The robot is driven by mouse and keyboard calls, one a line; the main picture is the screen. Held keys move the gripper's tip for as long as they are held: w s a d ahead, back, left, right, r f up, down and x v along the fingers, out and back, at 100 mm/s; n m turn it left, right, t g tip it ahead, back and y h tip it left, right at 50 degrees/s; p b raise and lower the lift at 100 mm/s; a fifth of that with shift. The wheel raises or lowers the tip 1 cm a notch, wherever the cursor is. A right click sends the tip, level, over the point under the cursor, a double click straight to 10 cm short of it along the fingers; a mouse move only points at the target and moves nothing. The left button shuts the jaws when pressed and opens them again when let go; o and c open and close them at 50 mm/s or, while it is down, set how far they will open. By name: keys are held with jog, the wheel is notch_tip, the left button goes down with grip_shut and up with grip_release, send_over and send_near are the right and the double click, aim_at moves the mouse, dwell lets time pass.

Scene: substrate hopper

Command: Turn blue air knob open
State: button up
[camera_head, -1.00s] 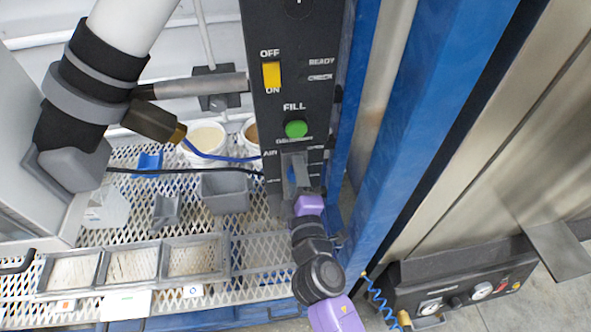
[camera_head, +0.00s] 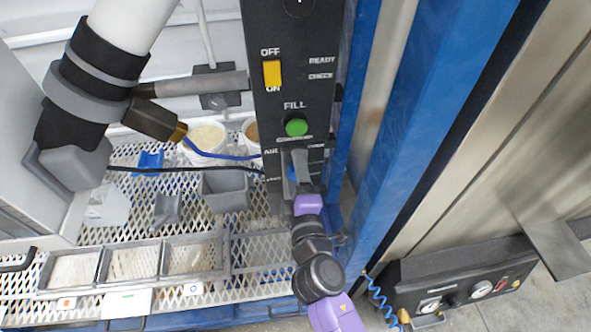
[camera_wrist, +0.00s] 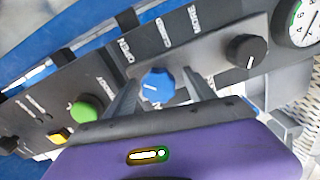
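The blue air knob (camera_wrist: 157,85) is a round lobed knob with a white pointer line, on the dark control panel (camera_head: 290,20). In the wrist view it sits between the two fingers of my gripper (camera_wrist: 160,92). The fingers are spread, with a visible gap on both sides of the knob. In the head view my gripper (camera_head: 294,172) reaches up to the lower panel, and only a bit of blue shows between the fingers. Part of the panel lettering there is hidden by my gripper.
A green button (camera_head: 296,127) and a yellow switch (camera_head: 272,74) are above on the panel. A black knob (camera_wrist: 246,50) and a gauge (camera_wrist: 300,20) are beside the blue knob. A blue post (camera_head: 420,120) stands right. Bins (camera_head: 225,192) stand on the mesh shelf left.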

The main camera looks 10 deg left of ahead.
jog(key=shift+s, duration=0.1)
jog(key=v, duration=0.7)
jog(key=shift+s+b, duration=0.35)
jog(key=shift+d+r, duration=0.1)
jog(key=s+d+r+m+g+h, duration=0.1)
jog(key=s+d+m, duration=0.5)
jog(key=s, duration=0.5)
jog(key=s+d+r+m+h, duration=0.1)
jog(key=s+d+m+h, duration=0.1)
jog(key=s+d+m, duration=0.4)
jog(key=s+d+r+m+g+h+p, duration=0.1)
jog(key=s+d+m+h, duration=0.1)
jog(key=s+d+m, duration=0.5)
jog(key=s+d, duration=0.4)
jog(key=s, duration=0.5)
jog(key=shift+r+g, duration=0.3)
jog(key=shift+r, duration=0.1)
